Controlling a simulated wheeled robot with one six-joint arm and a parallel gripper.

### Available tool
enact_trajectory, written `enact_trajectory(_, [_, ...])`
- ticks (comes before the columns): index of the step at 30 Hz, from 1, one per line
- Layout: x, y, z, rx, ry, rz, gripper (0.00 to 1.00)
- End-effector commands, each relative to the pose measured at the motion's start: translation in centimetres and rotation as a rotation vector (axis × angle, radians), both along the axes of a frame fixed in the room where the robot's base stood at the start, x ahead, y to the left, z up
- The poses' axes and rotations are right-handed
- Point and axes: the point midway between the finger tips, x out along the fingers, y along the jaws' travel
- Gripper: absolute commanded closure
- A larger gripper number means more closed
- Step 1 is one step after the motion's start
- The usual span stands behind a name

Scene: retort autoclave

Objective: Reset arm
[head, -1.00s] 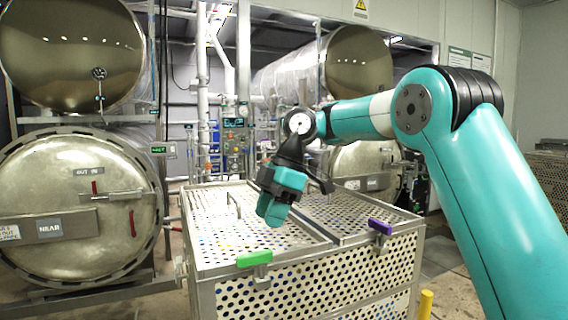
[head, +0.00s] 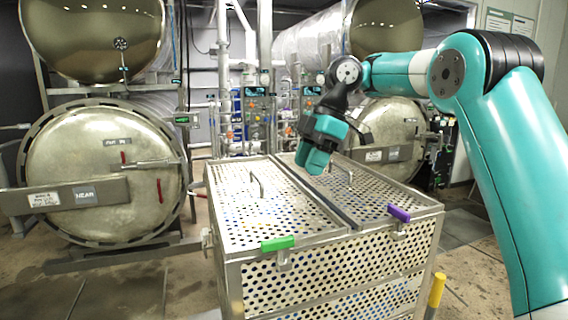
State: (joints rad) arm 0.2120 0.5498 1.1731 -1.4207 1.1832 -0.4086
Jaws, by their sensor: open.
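My gripper (head: 316,165), teal and black, hangs in the middle of the head view above the perforated metal crate (head: 330,241). Its fingers point down and a little left, and it is open with nothing visible between the fingers. It appears apart from the crate lids. My teal arm comes in from the right side and reaches across to it. The crate has two perforated lids side by side, both lying flat. A green latch (head: 277,243) sits on the front edge of the left lid, and a purple latch (head: 398,213) on the front edge of the right lid.
A round autoclave door (head: 95,165) labelled NEAR stands shut at the left. Another round door (head: 388,125) stands behind the crate. A yellow post (head: 436,290) rises by the crate's front right corner. Floor is clear at the front left.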

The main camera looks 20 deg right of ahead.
Motion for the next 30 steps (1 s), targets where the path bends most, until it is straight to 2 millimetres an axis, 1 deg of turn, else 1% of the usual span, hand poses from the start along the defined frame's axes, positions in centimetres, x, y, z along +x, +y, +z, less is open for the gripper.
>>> enact_trajectory(3, [0.0, 0.1, 0.0, 0.001, 0.000, -0.001, 0.57])
enact_trajectory(5, [-0.4, 0.5, -0.4, 0.006, 0.009, -0.010, 0.57])
enact_trajectory(8, [-1.8, 2.6, -1.8, 0.028, 0.043, -0.066, 0.57])
enact_trajectory(11, [-4.9, 6.0, -4.3, 0.060, 0.109, -0.175, 0.57])
enact_trajectory(12, [-6.5, 7.4, -5.7, 0.069, 0.141, -0.231, 0.57])
enact_trajectory(14, [-9.2, 9.4, -7.9, 0.081, 0.187, -0.320, 0.57])
enact_trajectory(15, [-11.2, 10.4, -9.5, 0.082, 0.217, -0.380, 0.57])
enact_trajectory(17, [-14.1, 11.5, -12.3, 0.079, 0.257, -0.470, 0.57])
enact_trajectory(18, [-16.2, 12.0, -14.2, 0.074, 0.280, -0.529, 0.57])
enact_trajectory(20, [-19.3, 12.4, -17.2, 0.060, 0.308, -0.613, 0.57])
enact_trajectory(21, [-21.2, 12.4, -19.2, 0.047, 0.325, -0.666, 0.57])
enact_trajectory(24, [-25.3, 11.8, -23.4, 0.018, 0.345, -0.776, 0.57])
enact_trajectory(27, [-27.9, 11.0, -26.3, -0.008, 0.353, -0.850, 0.57])
enact_trajectory(30, [-29.3, 10.4, -27.7, -0.021, 0.353, -0.888, 0.57])
